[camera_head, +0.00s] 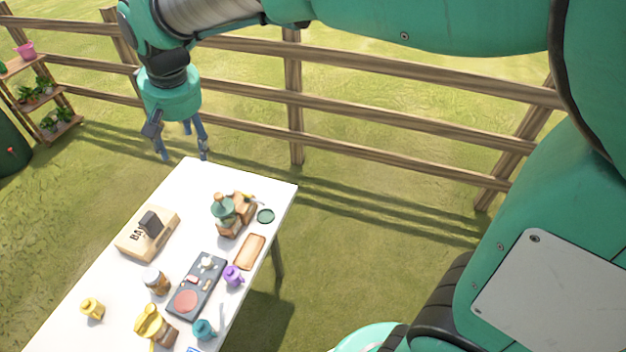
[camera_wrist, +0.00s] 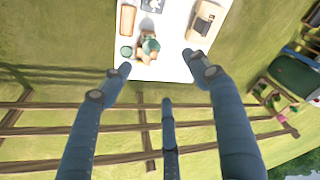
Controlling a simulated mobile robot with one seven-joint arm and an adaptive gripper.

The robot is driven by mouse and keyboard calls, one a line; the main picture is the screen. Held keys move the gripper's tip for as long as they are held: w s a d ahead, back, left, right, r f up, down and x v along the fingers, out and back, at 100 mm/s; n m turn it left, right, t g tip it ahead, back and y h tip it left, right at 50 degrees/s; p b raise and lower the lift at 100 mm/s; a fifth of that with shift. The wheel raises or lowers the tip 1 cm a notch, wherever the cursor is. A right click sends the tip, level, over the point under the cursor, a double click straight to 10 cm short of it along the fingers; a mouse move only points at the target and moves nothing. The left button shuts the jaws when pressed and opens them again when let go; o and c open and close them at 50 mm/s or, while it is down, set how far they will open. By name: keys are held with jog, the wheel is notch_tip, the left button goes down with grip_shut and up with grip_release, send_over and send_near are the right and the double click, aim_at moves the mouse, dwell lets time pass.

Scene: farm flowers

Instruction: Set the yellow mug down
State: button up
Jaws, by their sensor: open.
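A small yellow mug (camera_head: 92,309) stands upright on the white table (camera_head: 60,335), near the left edge in the head view. I cannot make out the mug in the wrist view. My gripper (camera_head: 184,152) hangs fingers down above the far end of the table, well away from the mug. Its fingers are spread in the wrist view (camera_wrist: 160,72) with nothing between them.
A green-and-brown object (camera_head: 229,215), a labelled box (camera_head: 135,243), a jar (camera_head: 157,282), a dark tray (camera_head: 183,318), a purple mug (camera_head: 232,275) and a teal mug (camera_head: 203,331) crowd the table. A wooden fence (camera_head: 296,100) runs behind. The left table side is mostly clear.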

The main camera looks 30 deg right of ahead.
jog(key=s+d+r+m+t, duration=0.1)
jog(key=s+d+r, duration=0.2)
jog(key=s+d, duration=0.95)
jog(key=s+d+f, duration=0.2)
jog(key=s+d, duration=0.2)
jog(key=s, duration=0.2)
jog(key=s+d+f+m+t+h, duration=0.1)
jog(key=s+d+f, duration=0.1)
jog(key=s+d, duration=0.3)
jog(key=s, duration=0.2)
jog(key=shift+s+t, duration=0.3)
jog(key=shift+d+f, duration=0.1)
jog(key=shift+f, duration=0.05)
notch_tip(320, 180, down, 5)
jog(key=b, duration=0.5)
